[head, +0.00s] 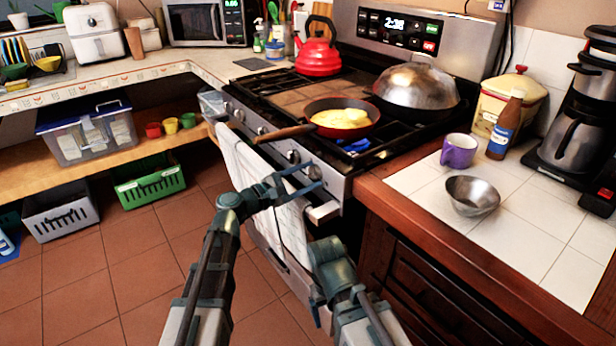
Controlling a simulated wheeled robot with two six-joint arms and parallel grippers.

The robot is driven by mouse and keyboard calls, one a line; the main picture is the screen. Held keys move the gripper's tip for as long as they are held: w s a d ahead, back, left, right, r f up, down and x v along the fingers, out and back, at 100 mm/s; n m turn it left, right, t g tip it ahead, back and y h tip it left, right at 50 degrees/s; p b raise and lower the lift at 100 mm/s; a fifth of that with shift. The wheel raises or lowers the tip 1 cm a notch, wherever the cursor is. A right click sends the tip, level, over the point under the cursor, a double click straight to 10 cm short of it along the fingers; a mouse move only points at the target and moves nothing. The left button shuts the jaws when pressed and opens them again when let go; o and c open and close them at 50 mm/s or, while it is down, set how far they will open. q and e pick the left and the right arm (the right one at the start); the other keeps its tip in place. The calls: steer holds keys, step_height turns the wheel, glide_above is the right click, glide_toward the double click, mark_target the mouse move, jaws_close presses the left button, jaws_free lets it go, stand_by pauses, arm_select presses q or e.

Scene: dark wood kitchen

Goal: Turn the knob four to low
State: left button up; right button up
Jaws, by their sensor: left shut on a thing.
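The stove (345,190) has a row of round metal knobs along its front panel. My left gripper (316,174) is at the right end of this row. Its two fingers are on either side of the rightmost visible knob (314,172), shut on it. Another knob (293,157) sits just left of the fingers, free of them. The knob markings are too small to read. My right gripper (318,304) is low in front of the oven, apart from the knobs. Its fingers are partly hidden, and I cannot tell whether they are open.
A pan (330,106) with yellow food stands on the stove, its wooden handle (283,134) reaching over the front edge. A red kettle (318,55) and a metal dome lid (416,88) stand behind. A white towel (245,175) hangs at the oven front. A purple mug (458,152) is right.

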stand_by(0.4)
arm_select(q)
steer(key=o, duration=1.4)
steer(key=shift+c, duration=0.2)
steer(key=shift+a, duration=0.1)
steer(key=v, duration=1.3)
steer(key=shift+s+a, duration=0.3)
steer(key=shift+w+d, duration=0.1)
steer(key=x, duration=1.3)
steer(key=shift+w+d, duration=0.2)
steer(key=shift+d, duration=0.1)
